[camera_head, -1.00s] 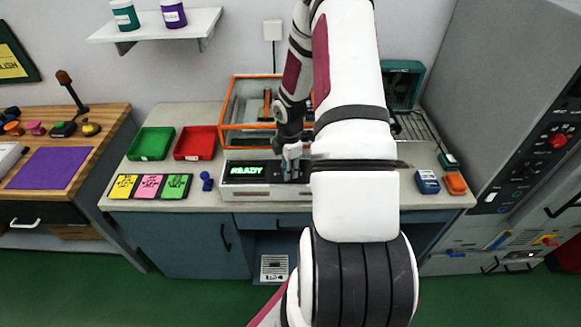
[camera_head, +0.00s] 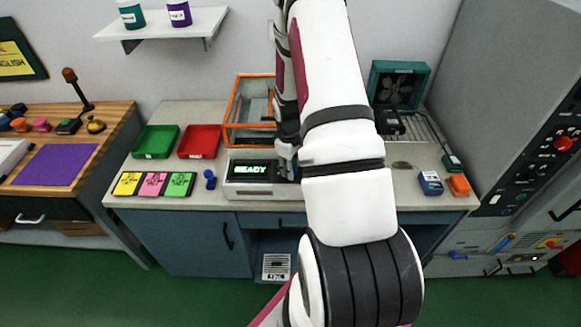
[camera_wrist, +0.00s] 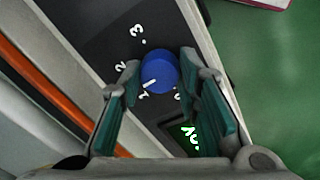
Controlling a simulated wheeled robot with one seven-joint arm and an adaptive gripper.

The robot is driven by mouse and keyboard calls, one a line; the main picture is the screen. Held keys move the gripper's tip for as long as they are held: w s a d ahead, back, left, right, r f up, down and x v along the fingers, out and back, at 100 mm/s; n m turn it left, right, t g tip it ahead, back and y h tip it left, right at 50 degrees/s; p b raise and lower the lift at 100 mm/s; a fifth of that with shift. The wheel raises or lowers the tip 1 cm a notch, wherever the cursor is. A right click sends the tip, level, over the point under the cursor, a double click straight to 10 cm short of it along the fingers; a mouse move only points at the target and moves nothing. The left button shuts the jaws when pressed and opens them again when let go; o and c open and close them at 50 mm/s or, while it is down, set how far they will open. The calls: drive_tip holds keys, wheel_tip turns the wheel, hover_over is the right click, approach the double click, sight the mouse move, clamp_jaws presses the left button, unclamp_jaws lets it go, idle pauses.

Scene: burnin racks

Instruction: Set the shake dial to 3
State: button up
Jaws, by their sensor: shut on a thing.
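The shake dial is a round blue knob (camera_wrist: 160,66) on a dark panel in the wrist view. Its white pointer line is directed at the printed 1. The marks 2 and 3 follow around the panel, and a partly hidden 0 lies on the other side. My gripper (camera_wrist: 159,70) has its teal-padded fingers on either side of the knob, shut on it. In the head view, the machine (camera_head: 262,192) shows a green READY display (camera_head: 251,169). My gripper is at the right of this display, partly hidden by my arm, and the dial is hidden there.
An orange-framed clear box (camera_head: 230,112) stands behind the machine. Green (camera_head: 155,142) and red (camera_head: 199,142) trays and a small blue object (camera_head: 210,180) lie to the left. A teal fan unit (camera_head: 398,85) and a wire rack (camera_head: 428,130) are at the right.

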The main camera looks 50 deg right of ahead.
drive_tip(key=m, duration=0.3)
drive_tip(key=shift+w+m+b, duration=0.1)
drive_tip(key=shift+m+b, duration=0.25)
drive_tip(key=shift+m, duration=0.05)
drive_tip(key=m+b, duration=0.1)
drive_tip(key=m, duration=0.2)
drive_tip(key=shift+m+g, duration=0.3)
drive_tip(key=m+b, duration=0.1)
drive_tip(key=m, duration=0.3)
drive_tip(key=shift+w+b, duration=0.1)
drive_tip(key=shift+b, duration=0.3)
drive_tip(key=shift+m+y+b, duration=0.3)
drive_tip(key=shift+m+b, duration=0.4)
drive_tip(key=shift+m, duration=1.2)
drive_tip(key=o, duration=1.2)
